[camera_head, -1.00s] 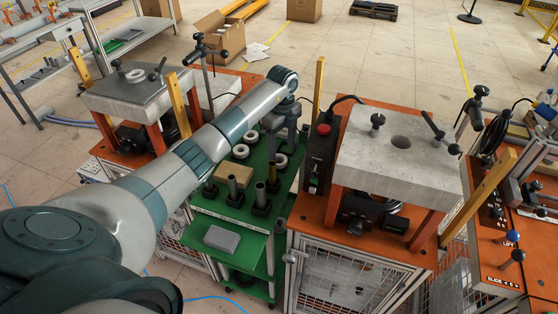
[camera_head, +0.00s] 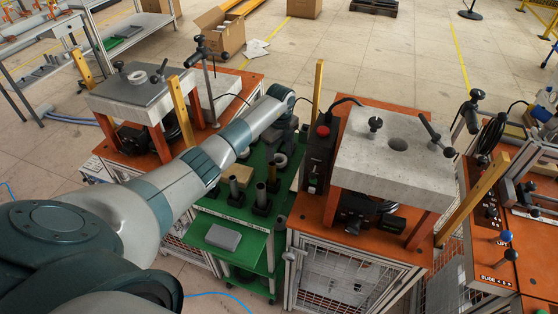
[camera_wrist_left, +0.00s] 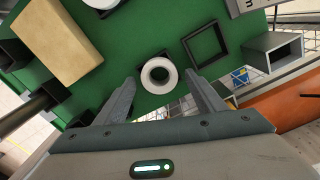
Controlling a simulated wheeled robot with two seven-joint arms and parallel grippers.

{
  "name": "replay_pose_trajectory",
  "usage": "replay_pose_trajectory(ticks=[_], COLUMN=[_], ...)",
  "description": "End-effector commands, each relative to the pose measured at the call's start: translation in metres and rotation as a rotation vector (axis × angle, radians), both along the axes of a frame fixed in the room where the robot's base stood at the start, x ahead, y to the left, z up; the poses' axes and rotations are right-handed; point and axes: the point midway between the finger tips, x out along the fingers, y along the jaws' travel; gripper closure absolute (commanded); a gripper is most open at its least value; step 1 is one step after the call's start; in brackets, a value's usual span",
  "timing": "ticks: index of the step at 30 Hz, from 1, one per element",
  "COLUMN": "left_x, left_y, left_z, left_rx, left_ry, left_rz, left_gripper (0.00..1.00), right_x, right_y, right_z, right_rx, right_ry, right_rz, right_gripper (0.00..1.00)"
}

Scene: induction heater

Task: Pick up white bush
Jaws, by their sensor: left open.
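Another white bush (camera_wrist_left: 101,3) is cut off at the top edge. In the head view, a white bush (camera_head: 281,160) shows on the green cart (camera_head: 219,210) just below the left gripper (camera_head: 282,138). My left forearm hides part of the cart top. My right gripper is not in view.
A tan block (camera_wrist_left: 58,40) and dark square holders (camera_wrist_left: 206,43) sit near the bush. Upright dark posts (camera_head: 260,192) stand on the cart. An orange bench with a grey block (camera_head: 395,150) is at the right, another heater bench (camera_head: 130,88) at the left.

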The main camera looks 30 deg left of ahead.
Motion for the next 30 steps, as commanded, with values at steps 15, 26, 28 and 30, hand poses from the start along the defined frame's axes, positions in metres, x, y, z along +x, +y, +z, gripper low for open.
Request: replay_pose_trajectory(ticks=[15, 26, 28, 30], left_x=[0.000, 0.001, 0.001, 0.002], left_y=[0.000, 0.000, 0.000, 0.001], left_z=[0.000, 0.003, 0.007, 0.013], left_rx=[0.000, 0.001, 0.001, 0.000], left_ry=[0.000, -0.002, -0.003, -0.004], left_rz=[0.000, 0.000, 0.000, 0.000], left_gripper=[0.82, 0.84, 0.84, 0.84], right_x=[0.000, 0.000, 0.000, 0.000], right_y=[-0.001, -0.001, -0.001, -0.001], right_z=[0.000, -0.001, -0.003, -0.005], right_rx=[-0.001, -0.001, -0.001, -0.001], right_ry=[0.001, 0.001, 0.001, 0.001], right_rz=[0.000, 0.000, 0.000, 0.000], right_gripper=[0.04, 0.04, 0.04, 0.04])
